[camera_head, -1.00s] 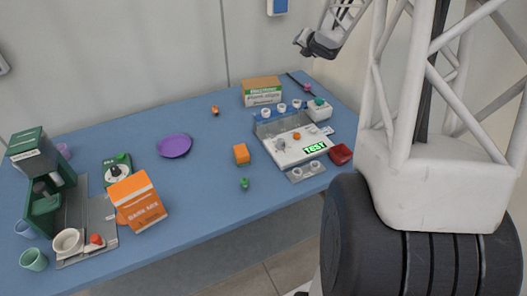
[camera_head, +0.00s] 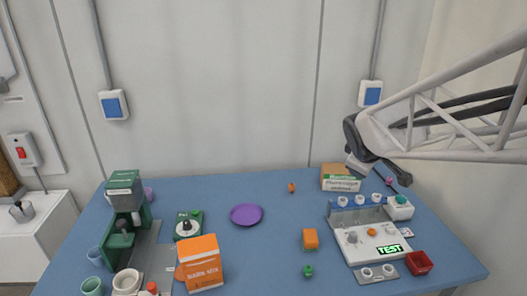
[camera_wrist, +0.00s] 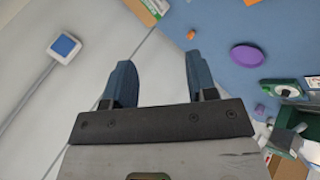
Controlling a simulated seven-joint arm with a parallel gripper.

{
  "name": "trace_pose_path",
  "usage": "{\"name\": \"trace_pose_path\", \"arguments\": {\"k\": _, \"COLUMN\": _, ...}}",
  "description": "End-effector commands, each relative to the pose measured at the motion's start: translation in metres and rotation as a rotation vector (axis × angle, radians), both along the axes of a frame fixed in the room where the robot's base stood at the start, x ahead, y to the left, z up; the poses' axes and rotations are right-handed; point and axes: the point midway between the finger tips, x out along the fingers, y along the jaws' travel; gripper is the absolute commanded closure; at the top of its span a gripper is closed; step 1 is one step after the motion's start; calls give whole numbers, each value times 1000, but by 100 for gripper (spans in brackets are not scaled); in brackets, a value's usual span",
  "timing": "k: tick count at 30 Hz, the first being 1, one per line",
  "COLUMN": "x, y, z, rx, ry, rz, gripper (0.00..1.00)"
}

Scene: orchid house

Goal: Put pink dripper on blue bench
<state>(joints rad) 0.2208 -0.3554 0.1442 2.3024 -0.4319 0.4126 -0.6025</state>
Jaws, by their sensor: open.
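A small pink item (camera_head: 389,181), which may be the pink dripper, lies at the back right of the blue bench (camera_head: 275,240), beside a thin dark rod. It is too small to make out its shape. My gripper (camera_head: 357,168) hangs near the wall, in front of or above the green-and-white carton, to the left of the pink item. In the wrist view my gripper (camera_wrist: 157,70) has its two blue-grey fingers spread, with only wall between them. The pink item does not show in the wrist view.
The carton (camera_head: 340,180) stands close to my gripper. A grey station with a TEST display (camera_head: 390,249) and several white cups is at the right. A purple plate (camera_head: 246,215), orange bag (camera_head: 200,265) and green machine (camera_head: 125,200) are further left. The bench's middle is fairly clear.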

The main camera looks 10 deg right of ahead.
Motion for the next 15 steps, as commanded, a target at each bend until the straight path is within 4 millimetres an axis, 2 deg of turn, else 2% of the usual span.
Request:
{"name": "trace_pose_path", "arguments": {"k": 1, "x": -16, "y": 14, "z": 0, "rx": 47, "ry": 5, "rz": -42, "gripper": 48}}
{"name": "trace_pose_path", "arguments": {"k": 6, "x": -73, "y": 53, "z": -8, "rx": 224, "ry": 49, "rz": -219, "gripper": 48}}
{"name": "trace_pose_path", "arguments": {"k": 15, "x": -171, "y": 115, "z": -27, "rx": 489, "ry": 163, "rz": -504, "gripper": 48}}
